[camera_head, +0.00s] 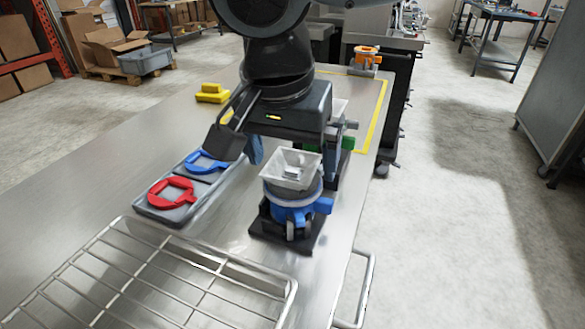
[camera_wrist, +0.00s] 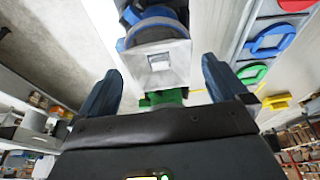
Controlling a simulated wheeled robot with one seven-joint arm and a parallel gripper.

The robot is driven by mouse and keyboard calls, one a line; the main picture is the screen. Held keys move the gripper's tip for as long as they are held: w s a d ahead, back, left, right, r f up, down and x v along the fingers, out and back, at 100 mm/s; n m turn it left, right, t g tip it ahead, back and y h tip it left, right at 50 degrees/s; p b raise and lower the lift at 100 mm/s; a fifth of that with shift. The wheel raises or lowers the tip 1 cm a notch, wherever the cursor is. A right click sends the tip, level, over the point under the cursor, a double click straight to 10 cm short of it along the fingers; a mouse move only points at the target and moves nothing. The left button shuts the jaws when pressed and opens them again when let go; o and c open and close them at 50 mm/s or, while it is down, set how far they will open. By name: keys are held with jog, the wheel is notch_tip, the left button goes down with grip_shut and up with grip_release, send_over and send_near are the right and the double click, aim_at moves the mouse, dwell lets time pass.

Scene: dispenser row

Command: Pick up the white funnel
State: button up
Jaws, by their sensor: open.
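The white funnel (camera_head: 291,167) is a square, flared hopper sitting upright on top of the blue dispenser (camera_head: 292,207), on a black base. In the wrist view the white funnel (camera_wrist: 176,58) shows its square mouth and central opening, ahead of my gripper (camera_wrist: 160,66). The two dark blue fingers are apart, one on each side of it in the picture, with nothing held. In the head view one finger hangs just behind and left of the funnel; I cannot tell whether either finger touches it.
A green dispenser (camera_head: 347,143) with a pale funnel top (camera_head: 339,108) stands behind, partly hidden by my gripper. A grey tray (camera_head: 150,210) holds red (camera_head: 171,190) and blue (camera_head: 207,164) ring-shaped pieces. A wire rack (camera_head: 150,272) lies in front. An orange dispenser (camera_head: 366,57) stands farther back.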

jog(key=shift+w+f, duration=0.1)
jog(key=shift+f, duration=0.25)
jog(key=c, duration=1.1)
jog(key=shift+r, duration=0.1)
jog(key=shift+c, duration=0.3)
